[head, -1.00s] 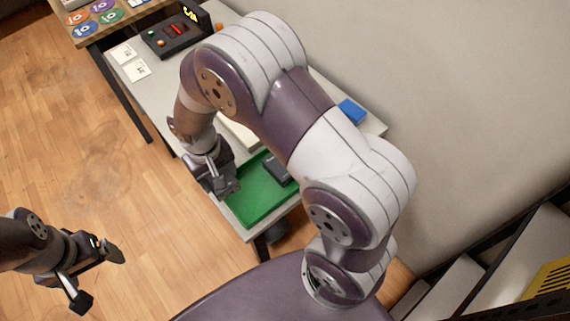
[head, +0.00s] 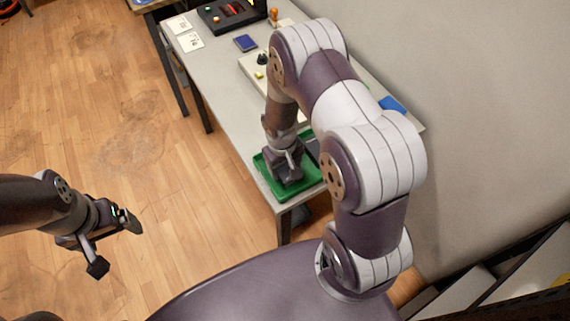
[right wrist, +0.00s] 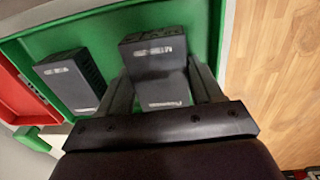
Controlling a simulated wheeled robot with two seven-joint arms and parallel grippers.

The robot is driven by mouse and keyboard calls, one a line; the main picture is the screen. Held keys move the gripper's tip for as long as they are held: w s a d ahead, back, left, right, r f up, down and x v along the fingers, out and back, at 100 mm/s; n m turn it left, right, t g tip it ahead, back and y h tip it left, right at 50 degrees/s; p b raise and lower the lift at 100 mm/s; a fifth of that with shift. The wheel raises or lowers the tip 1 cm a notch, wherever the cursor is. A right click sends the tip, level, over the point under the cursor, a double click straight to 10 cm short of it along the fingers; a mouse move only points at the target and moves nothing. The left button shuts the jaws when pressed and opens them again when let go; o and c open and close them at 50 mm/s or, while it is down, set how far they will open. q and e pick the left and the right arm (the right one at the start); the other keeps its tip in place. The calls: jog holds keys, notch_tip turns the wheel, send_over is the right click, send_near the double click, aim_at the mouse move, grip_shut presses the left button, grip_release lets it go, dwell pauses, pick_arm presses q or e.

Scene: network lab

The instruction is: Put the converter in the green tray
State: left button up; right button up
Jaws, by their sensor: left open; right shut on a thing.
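The green tray (head: 262,176) lies on the near end of the grey table; it fills much of the right wrist view (right wrist: 108,32). My right gripper (head: 287,172) is down at the tray, shut on a dark labelled box, the converter (right wrist: 155,52), which shows between its fingers (right wrist: 165,85) over the tray's green floor. Two labelled faces show there; I cannot tell whether they belong to one box or two, or whether the converter touches the floor. Another dark box (right wrist: 70,80) lies in the tray to the left. My left gripper (head: 115,245) is open and empty over the wooden floor.
A red tray (right wrist: 18,90) adjoins the green one in the right wrist view. In the head view, a pale board (head: 255,72), a dark blue box (head: 245,43), white cards (head: 190,41) and a dark panel (head: 230,14) stand farther back. A blue item (head: 392,104) lies near the wall.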

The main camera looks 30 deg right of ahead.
aim_at(281, 170)
jog(key=shift+d+f, duration=0.1)
jog(key=shift+f, duration=0.15)
jog(key=o, duration=1.2)
jog(key=shift+w, duration=0.15)
jog(key=shift+o, duration=0.8)
jog(key=shift+w, duration=0.15)
jog(key=shift+r, duration=0.3)
notch_tip(281, 170, up, 14)
jog(key=s+a+f, duration=0.1)
jog(key=a, duration=0.1)
jog(key=s+a+r+t, duration=0.1)
jog(key=s+a+r, duration=0.1)
jog(key=s+r, duration=0.4)
jog(key=shift+s+r+m+y, duration=0.15)
jog(key=shift+s+m+y, duration=0.2)
jog(key=shift+s, duration=0.6)
